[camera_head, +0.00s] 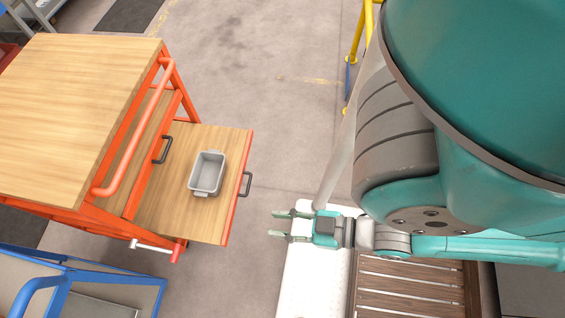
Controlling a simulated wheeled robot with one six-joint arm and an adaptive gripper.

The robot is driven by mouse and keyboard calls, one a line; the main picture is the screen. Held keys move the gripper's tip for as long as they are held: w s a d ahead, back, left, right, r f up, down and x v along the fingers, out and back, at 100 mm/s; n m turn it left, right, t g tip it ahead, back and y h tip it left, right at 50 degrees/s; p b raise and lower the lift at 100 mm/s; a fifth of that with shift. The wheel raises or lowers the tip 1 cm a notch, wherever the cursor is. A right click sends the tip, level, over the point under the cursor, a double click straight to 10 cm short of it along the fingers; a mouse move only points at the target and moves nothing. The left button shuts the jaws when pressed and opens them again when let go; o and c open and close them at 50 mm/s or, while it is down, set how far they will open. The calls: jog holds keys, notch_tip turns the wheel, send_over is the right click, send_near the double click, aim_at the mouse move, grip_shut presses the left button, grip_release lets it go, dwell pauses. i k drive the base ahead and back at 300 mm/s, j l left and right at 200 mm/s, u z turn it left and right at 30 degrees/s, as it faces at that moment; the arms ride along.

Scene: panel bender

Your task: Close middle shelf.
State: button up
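The orange cart (80,90) with a wooden top stands at the left. Its shelf (230,140) is pulled out to the right, with a wooden base, an orange front edge and a dark handle (246,184). Another dark handle (163,150) shows further in, on a part that is not pulled out. I cannot tell from this view which level the pulled-out shelf is. My gripper (279,224) is to the right of and a little below the shelf handle, apart from it. Its two fingers are spread and point left, with nothing between them.
A grey bin (207,173) sits on the pulled-out shelf. A thick orange rail (135,135) runs along the cart's side. A blue-framed cart (90,285) stands at the lower left. A yellow rail (357,50) stands at the top. The floor beyond the shelf is clear.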

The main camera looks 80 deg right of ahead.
aim_at(167, 207)
jog(key=z, duration=0.35)
jog(key=k+j+z, duration=0.1)
jog(key=j+z, duration=0.2)
jog(key=k+j+z, duration=0.1)
jog(key=j+z, duration=0.2)
jog(key=k+j+z, duration=0.15)
jog(key=z, duration=0.15)
jog(key=k+j+z, duration=0.1)
jog(key=k+j, duration=0.35)
jog(key=k+j+z, duration=0.1)
jog(key=k+j, duration=0.3)
jog(key=j, duration=0.25)
jog(key=i+j, duration=0.15)
jog(key=j, duration=0.15)
jog(key=i+j+z, duration=0.15)
jog(key=j, duration=0.15)
jog(key=i+j, duration=0.15)
jog(key=j, duration=0.15)
jog(key=i+j+z, duration=0.15)
jog(key=j, duration=0.15)
